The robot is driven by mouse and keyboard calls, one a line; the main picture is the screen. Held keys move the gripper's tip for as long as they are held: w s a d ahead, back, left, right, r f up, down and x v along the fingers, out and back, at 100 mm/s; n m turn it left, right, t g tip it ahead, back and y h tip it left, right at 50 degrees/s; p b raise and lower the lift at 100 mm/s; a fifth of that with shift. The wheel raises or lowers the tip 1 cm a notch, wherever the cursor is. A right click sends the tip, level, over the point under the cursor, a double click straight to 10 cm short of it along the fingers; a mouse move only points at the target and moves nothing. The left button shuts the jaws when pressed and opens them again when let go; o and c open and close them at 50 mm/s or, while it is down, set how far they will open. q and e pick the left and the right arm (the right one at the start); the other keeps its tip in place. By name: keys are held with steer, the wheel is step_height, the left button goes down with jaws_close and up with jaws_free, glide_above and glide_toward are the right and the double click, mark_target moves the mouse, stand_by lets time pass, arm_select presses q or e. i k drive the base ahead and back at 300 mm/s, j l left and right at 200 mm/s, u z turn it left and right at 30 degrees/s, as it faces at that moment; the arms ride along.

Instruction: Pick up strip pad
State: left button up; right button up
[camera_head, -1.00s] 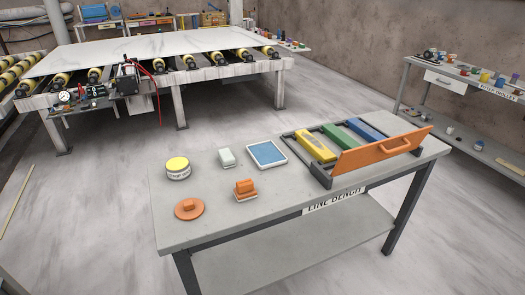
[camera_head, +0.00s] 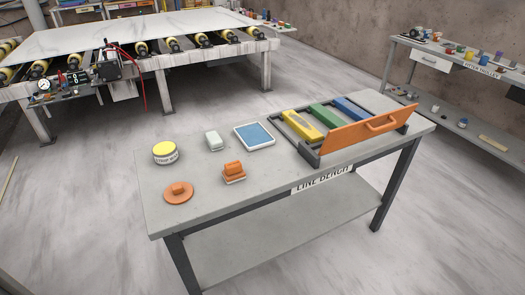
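The line bench (camera_head: 205,222) stands in front of me with small items on it. None carries a label that I can read as strip pad. An orange block with a pale base (camera_head: 233,172) sits near the middle front. A flat orange disc with a knob (camera_head: 178,191) lies to its left. A whitish block (camera_head: 214,140) and a blue pad in a white frame (camera_head: 254,136) are behind. A tin with a yellow lid (camera_head: 165,153) stands at the left; its label is too small to read surely. Neither of my grippers shows.
A dark rack (camera_head: 309,151) on the bench's right holds yellow, green and blue bars behind an orange panel with a handle (camera_head: 352,136). A roller table with a stone slab (camera_head: 130,38) stands behind left. A shelf bench (camera_head: 445,67) is at right. Floor between is clear.

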mark_target(233, 172)
steer(key=i+j+z, duration=0.25)
steer(key=j, duration=0.3)
steer(key=j+z, duration=0.25)
steer(key=j, duration=0.25)
steer(key=j+z, duration=0.25)
steer(key=j, duration=0.35)
